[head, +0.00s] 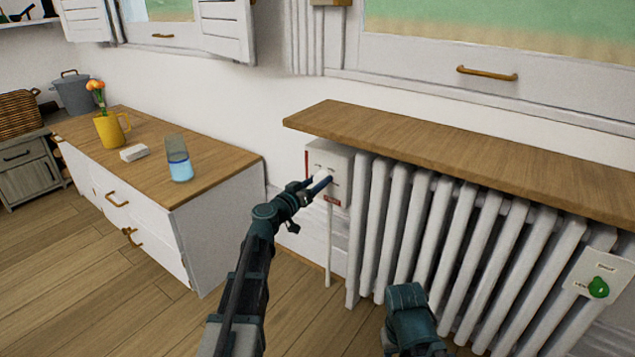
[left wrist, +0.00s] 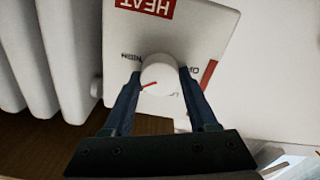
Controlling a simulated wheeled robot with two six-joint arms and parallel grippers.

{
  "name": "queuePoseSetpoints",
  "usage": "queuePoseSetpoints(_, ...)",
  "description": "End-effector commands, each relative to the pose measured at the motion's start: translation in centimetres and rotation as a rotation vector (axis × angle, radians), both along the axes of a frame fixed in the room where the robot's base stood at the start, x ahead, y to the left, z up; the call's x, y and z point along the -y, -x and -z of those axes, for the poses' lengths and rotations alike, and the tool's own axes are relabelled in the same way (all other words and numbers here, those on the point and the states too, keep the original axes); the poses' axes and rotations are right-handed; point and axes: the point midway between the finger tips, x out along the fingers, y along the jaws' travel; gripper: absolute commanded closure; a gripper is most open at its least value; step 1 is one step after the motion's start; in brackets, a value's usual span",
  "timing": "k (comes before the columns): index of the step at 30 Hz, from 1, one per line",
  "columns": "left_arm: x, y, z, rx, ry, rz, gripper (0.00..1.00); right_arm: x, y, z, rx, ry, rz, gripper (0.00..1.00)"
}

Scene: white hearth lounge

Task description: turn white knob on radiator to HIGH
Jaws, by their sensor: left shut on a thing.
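The white knob (left wrist: 161,74) is on the face of a white control box (head: 343,163) at the left end of the radiator (head: 410,235). My left gripper (head: 322,184) is shut on the knob. In the left wrist view its two fingers (left wrist: 160,88) stand on either side of the knob. The knob's red pointer line points left and slightly down there. A label that seems to read HIGH is at upper left of the knob, and OFF is at its right. A lower label is partly hidden. In the head view the fingers mostly cover the knob.
A green knob (head: 598,287) sits on a white plate at the radiator's right. A wooden shelf (head: 450,150) overhangs the radiator. A cabinet (head: 215,230) at left bears a yellow jug (head: 110,131), a white block (head: 133,153) and a glass (head: 179,160). Part of my right arm shows below.

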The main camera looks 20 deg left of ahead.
Motion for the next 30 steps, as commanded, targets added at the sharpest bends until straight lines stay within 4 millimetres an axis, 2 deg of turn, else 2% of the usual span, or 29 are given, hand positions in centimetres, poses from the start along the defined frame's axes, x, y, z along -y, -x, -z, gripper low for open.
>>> queuePoseSetpoints(18,0.22,0.23,0.08,0.192,-0.532,0.002,0.97,0.0,0.0,0.03,0.0,0.0,0.0,0.5)
queuePoseSetpoints(30,0.25,0.25,0.09,0.268,-0.743,0.002,0.97,0.0,0.0,0.04,0.0,0.0,0.0,0.5)
